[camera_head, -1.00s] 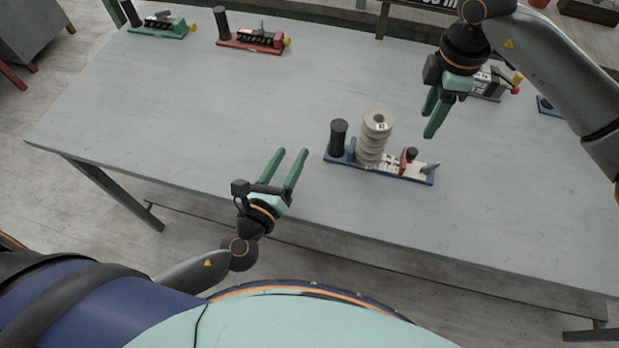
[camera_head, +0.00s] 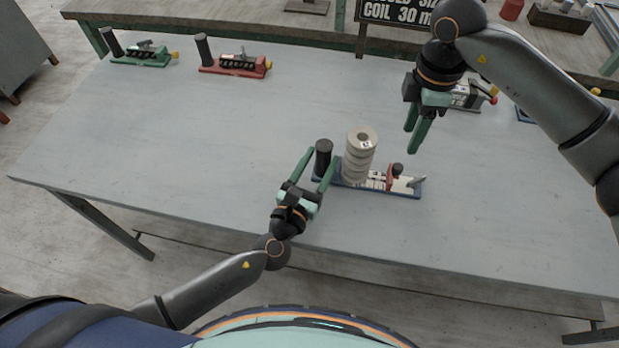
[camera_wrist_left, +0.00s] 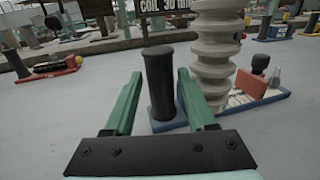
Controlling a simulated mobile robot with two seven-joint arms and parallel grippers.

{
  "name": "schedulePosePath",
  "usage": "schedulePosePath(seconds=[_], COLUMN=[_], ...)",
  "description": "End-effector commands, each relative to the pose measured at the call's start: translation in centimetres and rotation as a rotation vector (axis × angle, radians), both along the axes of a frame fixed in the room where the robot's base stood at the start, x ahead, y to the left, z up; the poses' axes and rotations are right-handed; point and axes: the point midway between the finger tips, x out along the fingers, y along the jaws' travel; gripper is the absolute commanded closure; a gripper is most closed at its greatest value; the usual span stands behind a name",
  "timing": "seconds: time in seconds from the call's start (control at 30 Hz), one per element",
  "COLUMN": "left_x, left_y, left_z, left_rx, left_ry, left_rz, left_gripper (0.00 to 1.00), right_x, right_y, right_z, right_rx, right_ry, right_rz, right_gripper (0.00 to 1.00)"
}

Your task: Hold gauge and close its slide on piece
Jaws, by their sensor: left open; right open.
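The blue gauge (camera_head: 405,192) stands on the table, with a black upright handle (camera_head: 323,157) at its left end and a slide with a red part (camera_head: 391,178) toward its right. The grey ribbed piece (camera_head: 359,158) stands upright on the gauge between them. My left gripper (camera_head: 320,166) is open, its green fingers on either side of the black handle. In the left wrist view the handle (camera_wrist_left: 159,85) stands between the two fingers, with gaps visible. My right gripper (camera_head: 413,137) is open and empty above the table, behind and right of the piece.
A green gauge (camera_head: 140,60) and a red gauge (camera_head: 235,70) stand at the back left of the table. Another gauge (camera_head: 467,96) is partly behind my right gripper. A coil sign (camera_head: 392,12) stands at the back. The table's left and front areas are bare.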

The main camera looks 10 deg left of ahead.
Motion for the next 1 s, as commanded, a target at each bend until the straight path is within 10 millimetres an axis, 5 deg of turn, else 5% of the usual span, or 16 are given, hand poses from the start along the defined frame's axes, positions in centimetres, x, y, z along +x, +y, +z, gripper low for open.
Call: schedulePosePath(seconds=[0.2, 0.53, 1.0], left_x=[1.8, 2.0, 1.9], left_y=[-0.5, -0.5, -0.5], left_z=[0.0, 0.0, 0.0], left_rx=[0.0, -0.001, 0.0], left_ry=[0.0, 0.001, 0.001], left_rz=[-0.001, -0.001, -0.001], left_gripper=[0.44, 0.45, 0.98], right_x=[0.0, 0.0, 0.0], right_y=[0.0, 0.0, 0.0], right_z=[0.0, 0.0, 0.0], right_rx=[0.0, 0.0, 0.0], right_ry=[0.0, 0.0, 0.0], right_rz=[0.0, 0.0, 0.0], right_gripper=[0.5, 0.5, 0.5])
